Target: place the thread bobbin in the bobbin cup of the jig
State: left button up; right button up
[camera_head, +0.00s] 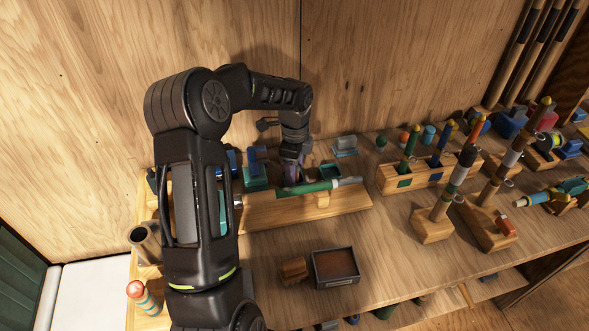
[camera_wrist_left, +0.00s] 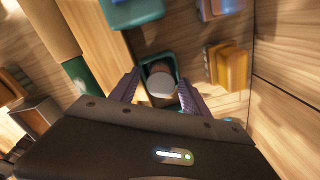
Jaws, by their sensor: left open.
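My left gripper (camera_head: 291,178) points down at the back of the bench, behind the wooden jig base (camera_head: 300,208). In the left wrist view its fingers (camera_wrist_left: 160,92) are apart on either side of a round brown piece with a pale end, which looks like the thread bobbin (camera_wrist_left: 162,84). A teal square-rimmed holder (camera_wrist_left: 157,58), possibly the bobbin cup, shows around and behind the bobbin. I cannot tell how deep the bobbin sits in it. In the head view the gripper and arm hide the bobbin. My right gripper is not in view.
A green rod (camera_head: 305,188) lies along the jig base. Teal blocks (camera_head: 255,180) and a teal tray (camera_head: 330,171) stand close to the gripper. An open dark box (camera_head: 335,267) sits in front. A rack (camera_head: 425,172) with upright floats stands to the right.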

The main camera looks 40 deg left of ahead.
pick_arm(q)
jog(key=shift+r+p, duration=0.45)
jog(key=shift+r, duration=0.15)
notch_tip(320, 180, up, 6)
jog(key=p, duration=0.3)
jog(key=shift+r, duration=2.55)
